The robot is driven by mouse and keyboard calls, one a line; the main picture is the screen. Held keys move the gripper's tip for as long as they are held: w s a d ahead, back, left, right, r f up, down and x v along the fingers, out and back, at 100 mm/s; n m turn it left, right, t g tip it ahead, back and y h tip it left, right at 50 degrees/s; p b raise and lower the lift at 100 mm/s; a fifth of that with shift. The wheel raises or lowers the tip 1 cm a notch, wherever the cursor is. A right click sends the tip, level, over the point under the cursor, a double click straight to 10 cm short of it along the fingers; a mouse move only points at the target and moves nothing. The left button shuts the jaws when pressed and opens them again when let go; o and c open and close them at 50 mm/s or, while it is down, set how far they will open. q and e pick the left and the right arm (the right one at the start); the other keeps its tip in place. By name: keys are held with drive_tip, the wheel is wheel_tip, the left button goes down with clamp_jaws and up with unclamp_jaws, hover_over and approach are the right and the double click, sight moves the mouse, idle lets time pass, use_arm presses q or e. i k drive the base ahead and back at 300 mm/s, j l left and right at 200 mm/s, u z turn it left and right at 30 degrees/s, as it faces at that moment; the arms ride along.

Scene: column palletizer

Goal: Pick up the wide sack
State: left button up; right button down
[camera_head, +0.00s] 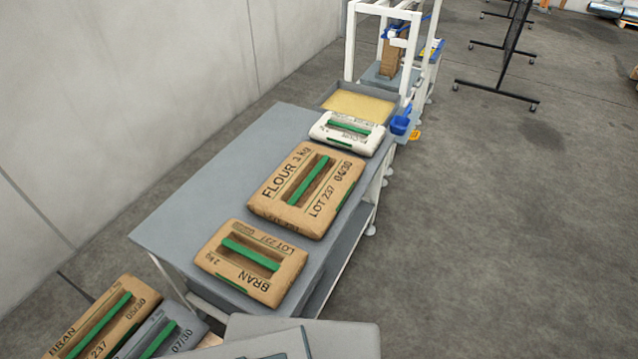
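Three sacks lie flat in a row on the grey table (195,215). The widest is the brown FLOUR sack (262,204) in the middle, with a green strip across its recessed centre and "LOT 237 04/30" printed on it. A smaller brown BRAN sack (222,262), also with a green strip, lies at the near end. A small white sack (352,145) with a green strip lies at the far end. Neither of my grippers shows in the head view.
Another brown BRAN sack (138,297) and a grey sack (182,335) lie at the lower left, partly cut off. A shallow tray (340,95) and a white frame (350,50) stand beyond the table. A wall runs along the left; floor at right is open.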

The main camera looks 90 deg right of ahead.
sight(304, 194)
drive_tip(key=i+z, duration=0.2)
drive_tip(key=z, duration=2.85)
